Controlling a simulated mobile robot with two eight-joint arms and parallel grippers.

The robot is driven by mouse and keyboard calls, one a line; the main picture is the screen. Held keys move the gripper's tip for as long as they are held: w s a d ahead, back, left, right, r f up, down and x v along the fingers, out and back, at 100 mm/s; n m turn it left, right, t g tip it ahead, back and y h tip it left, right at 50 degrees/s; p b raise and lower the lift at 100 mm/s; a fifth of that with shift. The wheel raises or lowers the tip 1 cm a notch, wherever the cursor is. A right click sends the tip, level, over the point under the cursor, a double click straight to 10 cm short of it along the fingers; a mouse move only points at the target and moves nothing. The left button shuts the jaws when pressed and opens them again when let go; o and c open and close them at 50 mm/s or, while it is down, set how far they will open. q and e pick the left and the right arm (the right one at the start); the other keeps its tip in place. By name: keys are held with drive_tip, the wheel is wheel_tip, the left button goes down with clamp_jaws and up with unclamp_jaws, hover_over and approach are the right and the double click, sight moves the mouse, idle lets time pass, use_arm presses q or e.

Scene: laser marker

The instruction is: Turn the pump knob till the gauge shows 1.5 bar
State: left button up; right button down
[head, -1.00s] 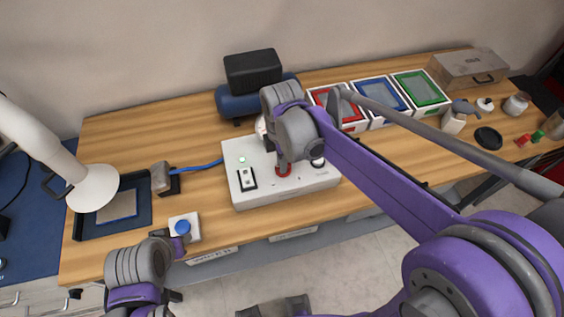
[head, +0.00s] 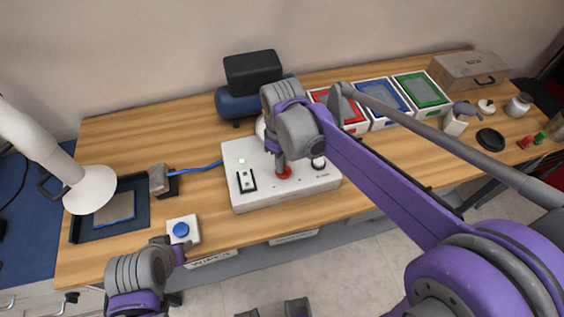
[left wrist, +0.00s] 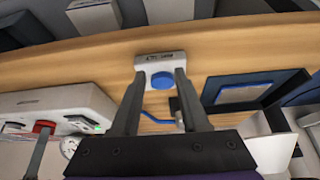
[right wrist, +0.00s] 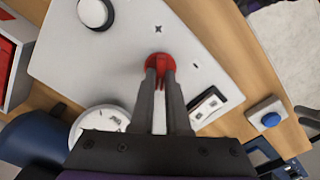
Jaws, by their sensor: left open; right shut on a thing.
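The white pump box (head: 240,204) stands mid-table, with a red knob (head: 283,173) on its top. My right gripper (right wrist: 160,72) is shut on the red knob, seen best in the right wrist view. The round white gauge (right wrist: 100,120) is partly cut off there by my gripper body, and its reading is too small to tell. In the head view my right wrist covers most of it. The gauge also shows small in the left wrist view (left wrist: 70,147). My left gripper (left wrist: 159,74) is open, its fingers spread before the small box with a blue button (left wrist: 162,81).
The blue-button box (head: 181,228) sits at the table's front edge. A dark tray (head: 142,214) and white lamp (head: 90,190) are at left. A blue tank (head: 236,106) stands behind the pump box. Red, blue and green bins (head: 421,88) line the back right.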

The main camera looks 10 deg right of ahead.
drive_tip(key=m, duration=0.4)
drive_tip(key=shift+d+m, duration=0.1)
drive_tip(key=shift+m, duration=0.3)
drive_tip(key=m, duration=0.3)
drive_tip(key=shift+m, duration=0.3)
drive_tip(key=m, duration=0.3)
drive_tip(key=shift+d+m, duration=0.1)
drive_tip(key=shift+m, duration=0.2)
drive_tip(key=shift+m+b, duration=0.3)
drive_tip(key=shift+m, duration=1.5)
drive_tip(key=c, duration=0.9)
unclamp_jaws()
